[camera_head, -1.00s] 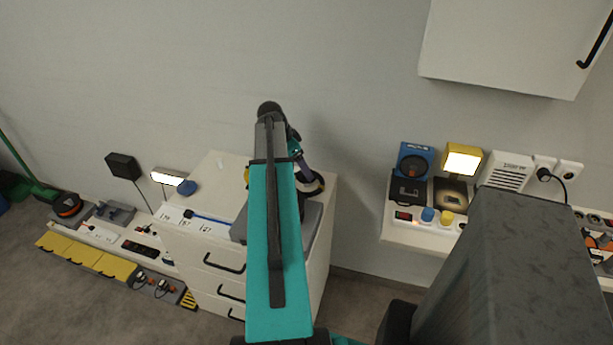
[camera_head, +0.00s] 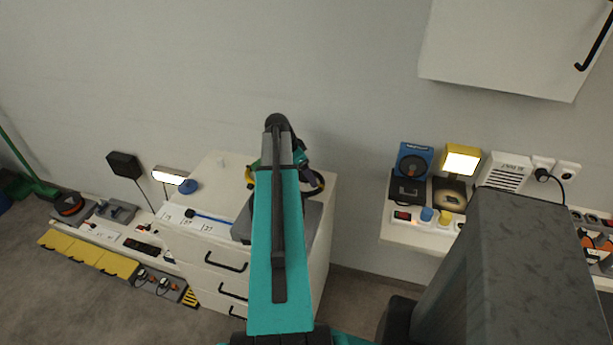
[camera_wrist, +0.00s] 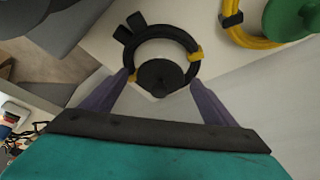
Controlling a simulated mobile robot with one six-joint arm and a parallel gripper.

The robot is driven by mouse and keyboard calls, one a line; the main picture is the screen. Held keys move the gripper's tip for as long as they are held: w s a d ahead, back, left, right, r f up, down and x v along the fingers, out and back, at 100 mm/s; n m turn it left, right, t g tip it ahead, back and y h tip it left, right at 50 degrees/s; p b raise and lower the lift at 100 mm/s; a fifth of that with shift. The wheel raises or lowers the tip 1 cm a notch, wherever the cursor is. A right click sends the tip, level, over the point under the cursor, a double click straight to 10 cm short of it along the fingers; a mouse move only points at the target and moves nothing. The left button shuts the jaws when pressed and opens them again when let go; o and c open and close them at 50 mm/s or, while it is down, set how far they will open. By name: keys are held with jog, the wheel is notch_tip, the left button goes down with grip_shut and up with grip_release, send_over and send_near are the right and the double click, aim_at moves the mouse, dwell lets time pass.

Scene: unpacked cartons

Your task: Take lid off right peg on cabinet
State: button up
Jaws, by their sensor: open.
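In the wrist view, a dark round lid (camera_wrist: 160,77) sits in the middle of a black ring-shaped coil (camera_wrist: 186,43) with yellow bands. The peg under the lid is hidden. My gripper (camera_wrist: 161,84) is open, with its two purple fingers spread to either side of the lid and near the coil's edge. I cannot tell whether they touch anything. In the head view, the black coil (camera_head: 317,183) shows on the right part of the white cabinet (camera_head: 325,225), partly behind my arm.
A green round lid (camera_wrist: 290,15) sits by a yellow coil (camera_wrist: 240,35) at the upper right of the wrist view. A grey box (camera_head: 313,221) is at the cabinet's front. The wall rises behind. A shelf with devices (camera_head: 400,232) is to the right.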

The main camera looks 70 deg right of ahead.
jog(key=c, duration=1.1)
jog(key=shift+r, duration=0.15)
jog(key=shift+r+b, duration=1)
jog(key=shift+r, duration=3.9)
